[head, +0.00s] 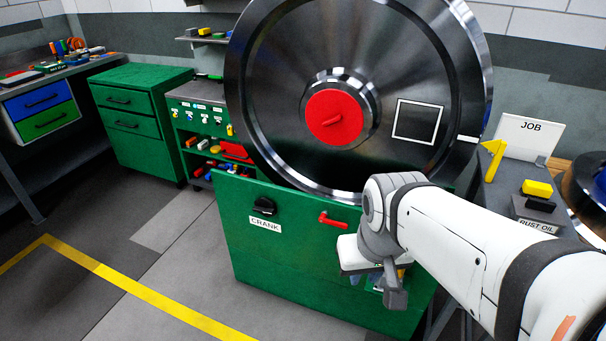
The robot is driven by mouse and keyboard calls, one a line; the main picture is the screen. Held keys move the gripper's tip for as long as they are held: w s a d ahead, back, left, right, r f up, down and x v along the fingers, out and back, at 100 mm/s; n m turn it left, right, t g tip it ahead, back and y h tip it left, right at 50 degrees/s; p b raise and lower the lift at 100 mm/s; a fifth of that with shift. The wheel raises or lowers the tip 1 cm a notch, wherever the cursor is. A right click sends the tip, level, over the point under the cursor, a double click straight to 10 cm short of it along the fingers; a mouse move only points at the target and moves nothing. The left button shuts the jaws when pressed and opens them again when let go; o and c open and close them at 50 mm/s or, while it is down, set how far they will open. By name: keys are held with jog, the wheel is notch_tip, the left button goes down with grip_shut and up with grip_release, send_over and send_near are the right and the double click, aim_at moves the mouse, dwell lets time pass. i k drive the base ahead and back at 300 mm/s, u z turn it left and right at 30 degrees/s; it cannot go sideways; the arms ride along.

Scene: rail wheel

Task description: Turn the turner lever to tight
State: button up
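A large polished steel wheel (270,60) stands upright on a green stand (290,265). A red lever (335,220) sits on the stand's front near its top, lying roughly level; no tight mark is readable beside it. A black crank knob (264,206) with a CRANK label is to its left. The wheel's red hub (345,108) has a small red handle. My white arm reaches in from the lower right, and my gripper end (352,256) is just below and right of the red lever, apparently apart from it.
A side table at right holds a JOB sign (528,135), a yellow block (537,188) and a rust oil box (540,212). Green drawers (140,125) and a tool cart (205,125) stand at the back left. The grey floor left of the stand is clear.

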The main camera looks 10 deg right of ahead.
aim_at(323, 218)
jog(key=u, duration=0.1)
jog(key=i, duration=1)
jog(key=u, duration=0.05)
